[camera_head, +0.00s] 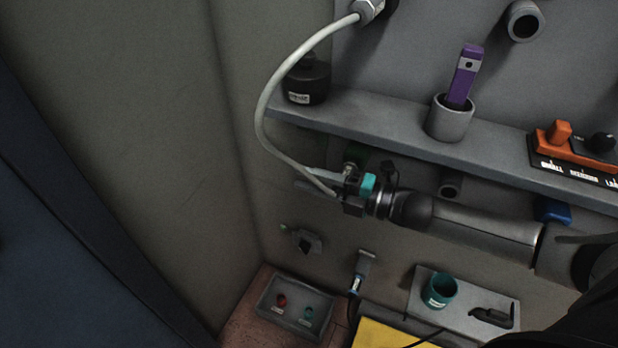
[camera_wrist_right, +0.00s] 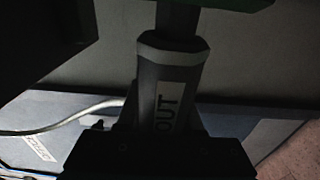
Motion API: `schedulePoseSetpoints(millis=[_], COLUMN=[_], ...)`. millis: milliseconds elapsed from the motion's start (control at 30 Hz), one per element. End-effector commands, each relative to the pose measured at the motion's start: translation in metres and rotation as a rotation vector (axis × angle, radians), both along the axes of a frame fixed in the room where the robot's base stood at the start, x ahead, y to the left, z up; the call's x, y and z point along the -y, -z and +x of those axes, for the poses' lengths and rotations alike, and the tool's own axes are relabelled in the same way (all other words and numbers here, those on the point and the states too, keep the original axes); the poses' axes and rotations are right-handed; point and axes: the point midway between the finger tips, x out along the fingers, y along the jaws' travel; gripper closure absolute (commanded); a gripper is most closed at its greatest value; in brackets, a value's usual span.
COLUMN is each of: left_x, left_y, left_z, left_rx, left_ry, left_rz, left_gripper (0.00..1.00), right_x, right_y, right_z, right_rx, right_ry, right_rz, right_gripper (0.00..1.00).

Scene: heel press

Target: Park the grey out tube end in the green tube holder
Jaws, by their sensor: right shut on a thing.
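The grey out tube end (camera_wrist_right: 165,75), with a white OUT label, is held in the dark jaws of my right gripper (camera_head: 346,186). In the wrist view its narrower tip points up to a green edge (camera_wrist_right: 235,4), apparently the green tube holder; whether the tip is inside it cannot be told. In the head view a little dark green (camera_head: 372,157) shows below the shelf, just behind the gripper, mostly hidden. The pale grey tube (camera_head: 262,110) loops from a fitting (camera_head: 368,8) at the top down to the gripper. My left gripper is not in view.
The grey shelf (camera_head: 400,137) runs just above my gripper. It carries a black bottle (camera_head: 306,80), a grey cup (camera_head: 450,119) with a purple tool (camera_head: 463,78) and an orange switch panel (camera_head: 565,148). Below are a grey tray (camera_head: 262,300) and a teal cup (camera_head: 440,291).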

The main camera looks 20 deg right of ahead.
Motion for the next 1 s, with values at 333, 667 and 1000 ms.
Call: schedulePoseSetpoints(millis=[333, 667, 1000], left_x=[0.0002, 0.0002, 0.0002], left_y=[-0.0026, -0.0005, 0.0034], left_z=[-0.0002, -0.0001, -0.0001], left_rx=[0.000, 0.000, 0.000], left_ry=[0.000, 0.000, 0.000], left_rz=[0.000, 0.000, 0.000], left_gripper=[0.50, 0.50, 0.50], right_x=[-0.0001, 0.0024, 0.0078], right_y=[-0.0001, 0.0003, 0.0003], right_z=[-0.0001, 0.0020, 0.0067], right_rx=[0.001, 0.001, 0.001], right_ry=[0.000, 0.000, 0.000], right_rz=[0.001, -0.001, -0.001], right_gripper=[1.00, 1.00, 1.00])
